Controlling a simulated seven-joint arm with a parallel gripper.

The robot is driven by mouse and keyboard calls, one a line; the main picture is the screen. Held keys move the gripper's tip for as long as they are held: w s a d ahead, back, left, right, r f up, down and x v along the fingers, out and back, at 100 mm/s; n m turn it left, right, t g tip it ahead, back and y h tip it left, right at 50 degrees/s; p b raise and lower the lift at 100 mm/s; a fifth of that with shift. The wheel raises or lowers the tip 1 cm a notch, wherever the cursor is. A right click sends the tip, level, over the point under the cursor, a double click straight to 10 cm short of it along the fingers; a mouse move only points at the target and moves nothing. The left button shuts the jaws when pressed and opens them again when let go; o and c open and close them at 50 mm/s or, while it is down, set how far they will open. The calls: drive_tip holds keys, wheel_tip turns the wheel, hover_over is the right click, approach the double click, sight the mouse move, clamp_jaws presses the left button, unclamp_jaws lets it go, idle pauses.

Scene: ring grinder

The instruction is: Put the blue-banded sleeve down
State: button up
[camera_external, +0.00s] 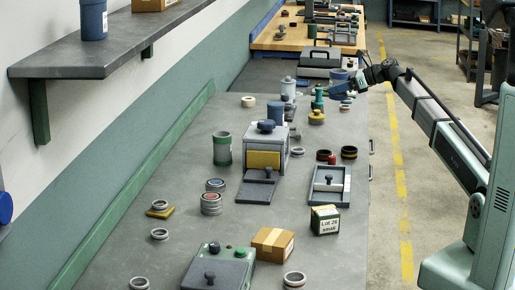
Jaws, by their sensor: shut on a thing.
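My gripper (330,91) is at the far right part of the grey bench, low over its surface, at the end of my arm reaching in from the right. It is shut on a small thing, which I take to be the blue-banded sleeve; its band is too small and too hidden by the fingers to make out. A green-topped piece with a yellow base (317,117) stands right by the fingers. Small rings (345,104) lie just to the right. I cannot tell whether the held sleeve touches the bench.
A grey machine with a yellow panel (263,159) stands mid-bench. Dark rings (349,152) lie right of the machine.

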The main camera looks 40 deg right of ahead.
wheel_tip(320, 180, down, 16)
drive_tip(key=shift+r, duration=0.1)
idle(0.7)
drive_tip(key=o, duration=1.1)
drive_tip(key=shift+c, duration=0.2)
drive_tip(key=v, duration=1.2)
